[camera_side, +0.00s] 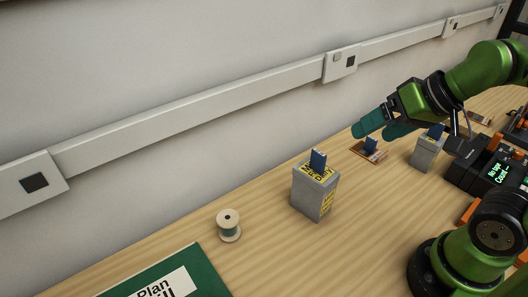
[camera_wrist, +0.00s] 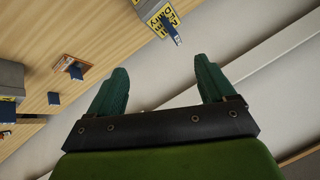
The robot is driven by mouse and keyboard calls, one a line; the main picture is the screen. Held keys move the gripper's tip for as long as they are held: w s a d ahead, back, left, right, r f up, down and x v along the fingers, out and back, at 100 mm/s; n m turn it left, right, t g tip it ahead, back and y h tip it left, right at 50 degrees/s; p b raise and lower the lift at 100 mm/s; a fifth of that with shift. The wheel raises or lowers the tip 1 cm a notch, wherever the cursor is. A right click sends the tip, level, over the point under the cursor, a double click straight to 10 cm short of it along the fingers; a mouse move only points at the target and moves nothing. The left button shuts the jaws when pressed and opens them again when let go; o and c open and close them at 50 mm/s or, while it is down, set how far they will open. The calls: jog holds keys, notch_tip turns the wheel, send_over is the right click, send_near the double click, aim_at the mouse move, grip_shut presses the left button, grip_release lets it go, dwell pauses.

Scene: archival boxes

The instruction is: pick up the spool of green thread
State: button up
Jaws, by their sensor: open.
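A spool (camera_side: 228,225) stands upright on the wooden table in the side view, left of the nearer grey box. Its flanges and the thread on it look pale cream; I see no green on it. It does not show in the wrist view. My gripper (camera_side: 370,128) is up at the right, above the table and far from the spool. Its two teal fingers are apart with nothing between them, as the wrist view also shows (camera_wrist: 161,68).
A grey box (camera_side: 312,199) with a yellow label and blue tab stands between spool and gripper. A second grey box (camera_side: 425,154) and a small brown card with a blue piece (camera_side: 369,147) lie farther right. A green folder (camera_side: 208,270) lies at the front. The wall runs behind.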

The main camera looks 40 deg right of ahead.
jog(key=m+g+y, duration=0.8)
jog(key=g+y, duration=0.2)
jog(key=g, duration=0.4)
send_over(225, 229)
jog(key=w+d, duration=0.2)
jog(key=d, duration=0.2)
notch_tip(225, 229, down, 15)
notch_tip(225, 229, down, 7)
jog(key=shift+w+r, duration=0.15)
jog(key=shift+r, duration=0.05)
jog(key=x, duration=0.5)
jog(key=shift+f, duration=0.1)
jog(key=shift+h, duration=0.3)
jog(key=c, duration=1)
jog(key=shift+c, duration=0.2)
